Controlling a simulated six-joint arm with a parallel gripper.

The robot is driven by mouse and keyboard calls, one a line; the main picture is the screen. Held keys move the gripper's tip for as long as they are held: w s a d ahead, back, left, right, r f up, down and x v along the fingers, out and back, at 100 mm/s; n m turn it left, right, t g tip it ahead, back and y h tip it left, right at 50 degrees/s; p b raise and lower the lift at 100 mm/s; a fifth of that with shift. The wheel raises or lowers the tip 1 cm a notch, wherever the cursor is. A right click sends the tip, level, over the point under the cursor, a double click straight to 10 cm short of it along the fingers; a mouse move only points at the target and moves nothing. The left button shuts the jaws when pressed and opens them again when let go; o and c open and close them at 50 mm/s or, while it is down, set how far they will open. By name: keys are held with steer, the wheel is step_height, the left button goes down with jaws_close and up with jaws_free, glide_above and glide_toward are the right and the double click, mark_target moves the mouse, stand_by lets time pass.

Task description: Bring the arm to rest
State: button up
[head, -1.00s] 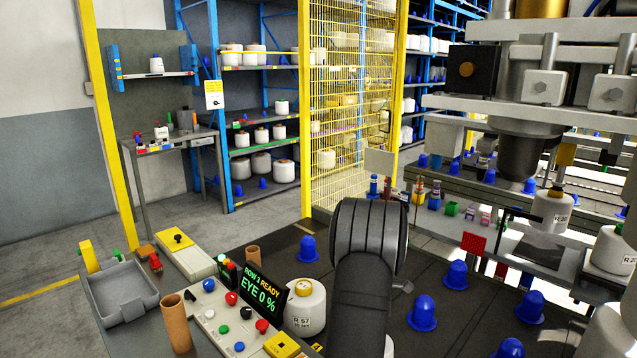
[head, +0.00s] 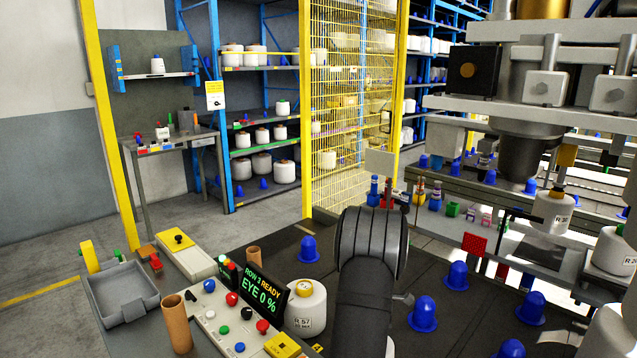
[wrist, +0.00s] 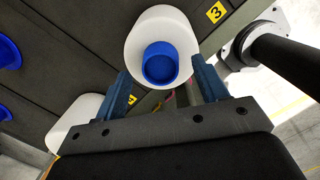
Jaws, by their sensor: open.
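My gripper (wrist: 161,72) shows in the wrist view with its two blue fingers spread apart and nothing held between them. A white bobbin (wrist: 145,28) with a blue cap (wrist: 161,64) lies just beyond and partly between the fingertips; whether they touch it I cannot tell. Another white bobbin (wrist: 72,122) is at the lower left, partly cut by the gripper body. In the head view my dark arm stands in the middle foreground, and my gripper is hidden there.
A control panel (head: 225,318) with coloured buttons and a display (head: 263,290), a cardboard tube (head: 176,322) and a grey tray (head: 118,292) stand left of the arm. A white bobbin (head: 306,312) sits close beside it. Blue cones (head: 423,313) dot the dark deck at right.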

step_height(320, 180, up, 16)
steer(key=a, duration=0.2)
steer(key=f, duration=0.5)
steer(key=d+f, duration=0.1)
steer(key=f, duration=0.5)
steer(key=d+f, duration=0.1)
steer(key=f, duration=0.5)
steer(key=shift+d+f, duration=0.1)
step_height(320, 180, up, 12)
steer(key=shift+f, duration=0.25)
